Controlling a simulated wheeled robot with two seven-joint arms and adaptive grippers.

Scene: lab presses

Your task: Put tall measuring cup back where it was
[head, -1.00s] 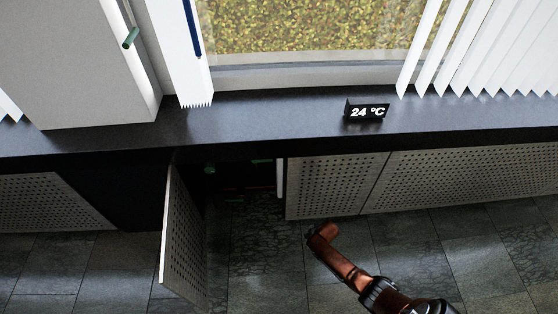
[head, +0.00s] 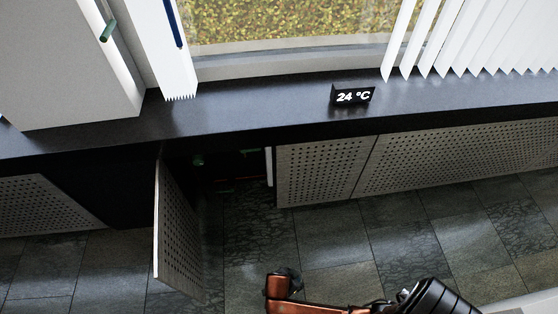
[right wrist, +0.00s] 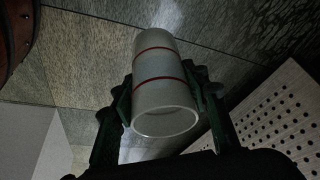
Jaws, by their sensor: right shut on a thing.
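In the right wrist view, the tall measuring cup (right wrist: 160,92) is a pale translucent cylinder with two red bands. My right gripper (right wrist: 164,90) is shut on it, with one dark green finger on each side. The cup's round rim faces the wrist camera. In the head view my right arm shows at the bottom, but its gripper and the cup cannot be made out. The cabinet below the sill has its perforated door (head: 178,230) swung open, and its interior (head: 232,168) is dark. My left gripper is in neither view.
A dark sill (head: 240,120) runs across, with a 24 °C display (head: 353,95) on it. A large grey-white box (head: 70,65) stands at the left. Closed perforated panels (head: 460,160) lie right of the opening. Tiled floor (head: 330,235) is clear before it.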

